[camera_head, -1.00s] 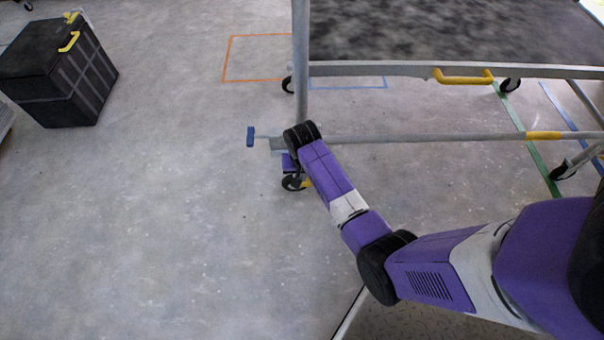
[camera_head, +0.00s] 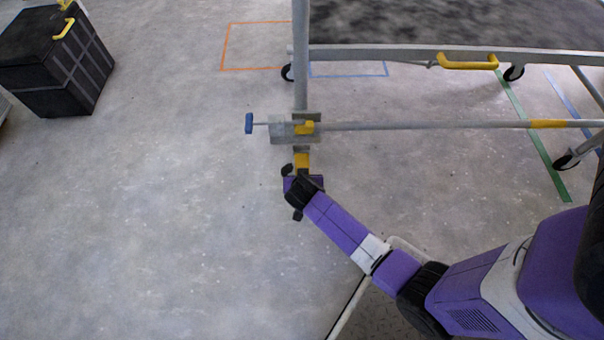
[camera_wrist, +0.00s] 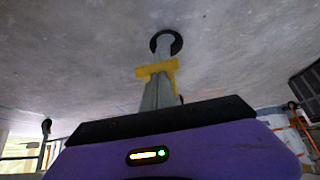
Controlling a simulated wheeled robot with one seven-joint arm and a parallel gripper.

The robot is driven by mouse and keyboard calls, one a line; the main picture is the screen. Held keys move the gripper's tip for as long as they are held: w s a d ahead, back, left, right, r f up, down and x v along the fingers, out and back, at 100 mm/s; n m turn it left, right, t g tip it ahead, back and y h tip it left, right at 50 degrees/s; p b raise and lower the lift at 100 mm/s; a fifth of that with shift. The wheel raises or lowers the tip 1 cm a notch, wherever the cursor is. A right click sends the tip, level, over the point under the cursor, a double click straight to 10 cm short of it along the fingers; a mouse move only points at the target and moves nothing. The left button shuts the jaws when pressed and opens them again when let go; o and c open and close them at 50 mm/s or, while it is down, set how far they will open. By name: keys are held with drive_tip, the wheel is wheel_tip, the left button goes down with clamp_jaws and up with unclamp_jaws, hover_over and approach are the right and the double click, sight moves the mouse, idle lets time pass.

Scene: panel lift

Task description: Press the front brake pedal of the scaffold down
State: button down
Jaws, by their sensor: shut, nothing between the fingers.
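The scaffold (camera_head: 301,80) stands on casters. At its front post, a yellow part (camera_head: 302,160), which looks like the front brake pedal, shows just beyond my gripper (camera_head: 303,184). The caster's dark wheel is mostly hidden behind my wrist. In the wrist view, the yellow pedal (camera_wrist: 152,70) crosses the grey post, with the black wheel (camera_wrist: 166,42) above it in the picture on the floor. My gripper's purple and black body fills the bottom of that view, and its fingertips are hidden. My gripper is shut and empty; I cannot tell whether it touches the pedal.
A grey rail (camera_head: 420,125) with a yellow clamp and a blue end runs across the scaffold above the pedal. Other casters (camera_head: 566,161) stand at the right and back. A black crate (camera_head: 55,62) stands at the far left.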

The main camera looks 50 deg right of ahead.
drive_tip(key=shift+a+f+b, duration=0.1)
drive_tip(key=shift+f+b, duration=0.55)
drive_tip(key=shift+f, duration=0.8)
